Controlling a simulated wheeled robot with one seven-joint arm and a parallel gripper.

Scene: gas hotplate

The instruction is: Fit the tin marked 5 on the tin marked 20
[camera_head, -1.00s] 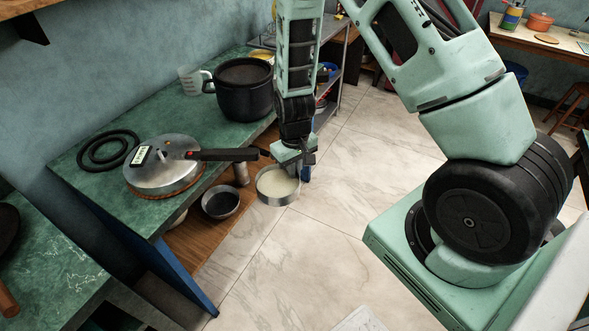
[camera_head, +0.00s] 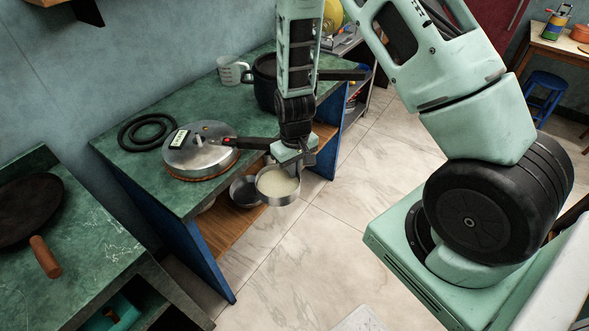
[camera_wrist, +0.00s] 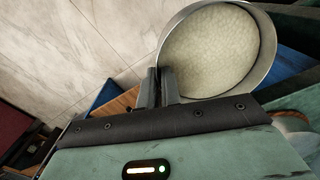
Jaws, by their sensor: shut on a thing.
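My gripper (camera_head: 298,166) is shut on the rim of a round, shallow metal tin (camera_head: 278,185) with a pale cream inside. In the wrist view the fingers (camera_wrist: 160,84) pinch the near left side of the tin's wall (camera_wrist: 270,48). The tin hangs in the air in front of the green-topped counter, roughly level. No number shows on it, so I cannot tell whether it is the 5 or the 20. A second round metal vessel (camera_head: 244,191) with a dark inside stands on the wooden lower shelf, partly hidden behind the held tin; its mark is also unreadable.
A pan (camera_head: 28,208) lies on the left worktop. The tiled floor (camera_head: 350,220) is clear.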

